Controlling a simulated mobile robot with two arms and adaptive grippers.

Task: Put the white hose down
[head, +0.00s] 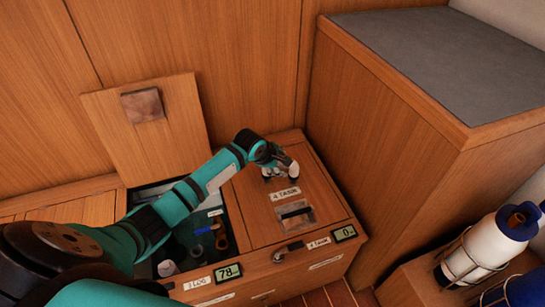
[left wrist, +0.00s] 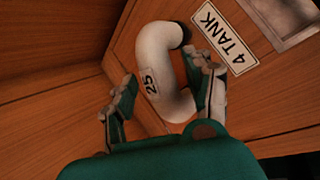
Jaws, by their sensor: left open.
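The white hose (left wrist: 152,52) is a short, thick, bent piece with a "25" label, seen in the left wrist view. It appears to lie on the wooden lid beside the "4 TANK" label (left wrist: 226,38); whether it touches the lid all along is unclear. My left gripper (left wrist: 168,78) is open, with one finger on each side of the hose. In the head view my left gripper (head: 281,166) is low over the closed right lid (head: 250,207), and the hose is mostly hidden by it. My right gripper is not in view.
Left of the closed lid is an open compartment with several small hose ends (head: 222,241), its lid (head: 150,125) leaning on the wall. A tall grey-topped cabinet (head: 440,60) stands at the right. White and blue bottles (head: 475,255) are at the lower right. Two displays (head: 228,272) sit on the front edge.

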